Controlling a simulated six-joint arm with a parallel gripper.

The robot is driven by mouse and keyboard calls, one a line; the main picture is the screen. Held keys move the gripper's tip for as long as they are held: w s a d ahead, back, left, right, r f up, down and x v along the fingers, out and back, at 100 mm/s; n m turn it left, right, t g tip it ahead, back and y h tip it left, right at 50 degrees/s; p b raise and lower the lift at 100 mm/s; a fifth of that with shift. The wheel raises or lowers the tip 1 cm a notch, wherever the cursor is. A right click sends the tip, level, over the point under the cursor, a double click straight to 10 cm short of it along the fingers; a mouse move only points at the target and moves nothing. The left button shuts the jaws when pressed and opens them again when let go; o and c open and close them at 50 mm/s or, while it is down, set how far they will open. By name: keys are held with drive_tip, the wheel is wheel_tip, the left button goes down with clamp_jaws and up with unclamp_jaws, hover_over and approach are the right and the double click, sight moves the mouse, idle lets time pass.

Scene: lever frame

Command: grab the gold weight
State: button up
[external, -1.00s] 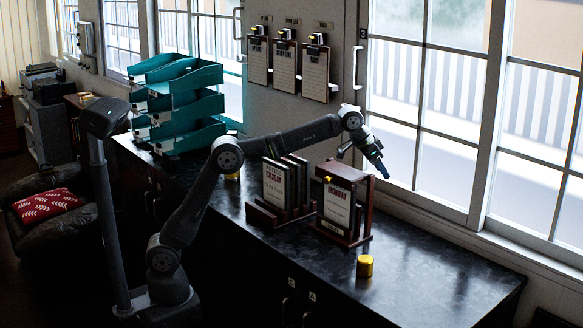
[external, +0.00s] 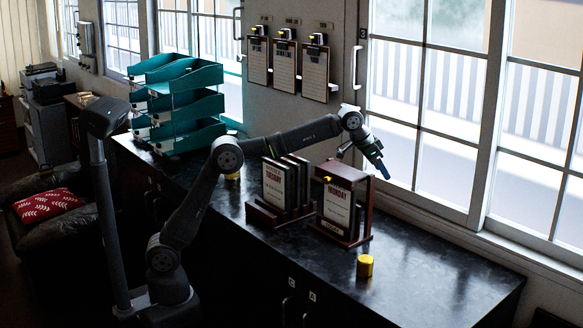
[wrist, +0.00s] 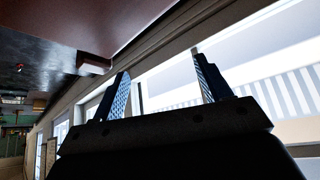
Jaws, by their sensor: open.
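A gold weight (external: 365,266), a short yellow cylinder, stands upright on the dark counter in front of the lever frame. Another gold piece (external: 233,174) is partly hidden behind my arm, near the teal trays. My gripper (external: 382,170) is behind and above the lever frame's right side, close to the window, well apart from the front gold weight. In the wrist view my gripper's two blue fingers (wrist: 160,64) stand apart with nothing between them. I cannot make out the gold weight in the wrist view.
The dark red lever frame (external: 369,217) holds a MONDAY card (external: 337,207). A rack of cards (external: 262,214) marked TUESDAY stands left of it. Teal trays (external: 200,107) stand at the back left. The counter (external: 440,270) is clear on the right.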

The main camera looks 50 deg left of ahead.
drive_tip(key=m+g+y, duration=0.2)
drive_tip(key=m+g, duration=0.1)
drive_tip(key=g, duration=0.2)
approach(365, 258)
drive_tip(key=f, duration=0.2)
drive_tip(key=d+f, duration=0.1)
drive_tip(key=f, duration=0.2)
drive_tip(key=shift+s+d+f, duration=0.1)
drive_tip(key=shift+f, duration=0.05)
drive_tip(key=shift+w+f, duration=0.2)
drive_tip(key=shift+f, duration=1.3)
drive_tip(key=shift+w+f, duration=0.25)
drive_tip(key=shift+f, duration=1.25)
drive_tip(key=shift+c, duration=0.2)
drive_tip(key=c, duration=1.2)
drive_tip(key=shift+r, duration=0.1)
drive_tip(key=shift+c, duration=0.2)
